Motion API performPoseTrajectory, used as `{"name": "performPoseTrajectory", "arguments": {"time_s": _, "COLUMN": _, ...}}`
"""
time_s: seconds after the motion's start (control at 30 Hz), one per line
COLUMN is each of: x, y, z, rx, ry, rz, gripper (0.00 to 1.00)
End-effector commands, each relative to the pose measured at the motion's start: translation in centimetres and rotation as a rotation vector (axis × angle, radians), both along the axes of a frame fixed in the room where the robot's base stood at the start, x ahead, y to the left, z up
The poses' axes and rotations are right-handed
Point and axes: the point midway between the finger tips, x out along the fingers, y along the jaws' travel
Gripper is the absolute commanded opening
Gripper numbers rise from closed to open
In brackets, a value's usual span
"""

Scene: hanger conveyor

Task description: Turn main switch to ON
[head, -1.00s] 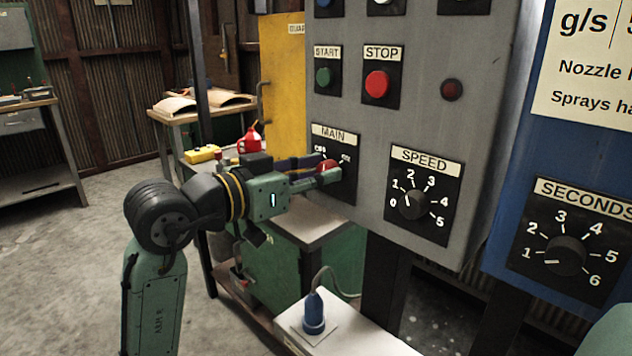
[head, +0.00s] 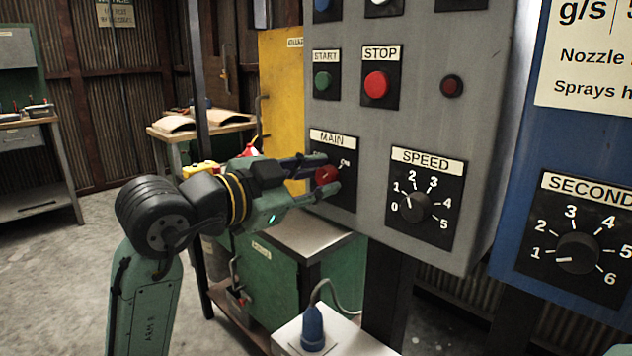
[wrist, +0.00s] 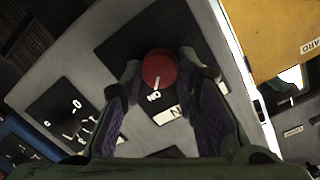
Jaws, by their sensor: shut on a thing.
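The main switch is a round red knob (head: 325,175) on a black plate under the MAIN label (head: 333,138), low on the left of the grey panel. My gripper (head: 329,175) is shut on the knob, one finger above it and one below. The wrist view shows the knob (wrist: 158,66) between my two fingertips (wrist: 161,70). Its white pointer line lies toward the ON mark (wrist: 153,97). In the head view the ON mark (head: 345,163) shows to the upper right of the knob. The OFF mark is hidden behind my upper finger.
The SPEED dial (head: 414,207) is right of the switch. START (head: 322,81) and STOP (head: 376,84) buttons are above. A yellow cabinet (head: 281,90) stands behind on the left. A blue plug (head: 313,328) stands on a white box below.

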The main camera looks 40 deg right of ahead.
Motion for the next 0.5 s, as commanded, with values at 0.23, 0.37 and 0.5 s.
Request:
{"name": "performPoseTrajectory", "arguments": {"time_s": 0.23, "x": 0.02, "y": 0.02, "z": 0.06, "rx": 0.000, "ry": -0.013, "rz": 0.000, "gripper": 0.01}}
{"name": "performPoseTrajectory", "arguments": {"time_s": 0.37, "x": 0.02, "y": 0.02, "z": 0.06, "rx": -0.001, "ry": -0.013, "rz": 0.001, "gripper": 0.01}}
{"name": "performPoseTrajectory", "arguments": {"time_s": 0.5, "x": 0.02, "y": 0.02, "z": 0.06, "rx": -0.001, "ry": -0.013, "rz": 0.001, "gripper": 0.31}}
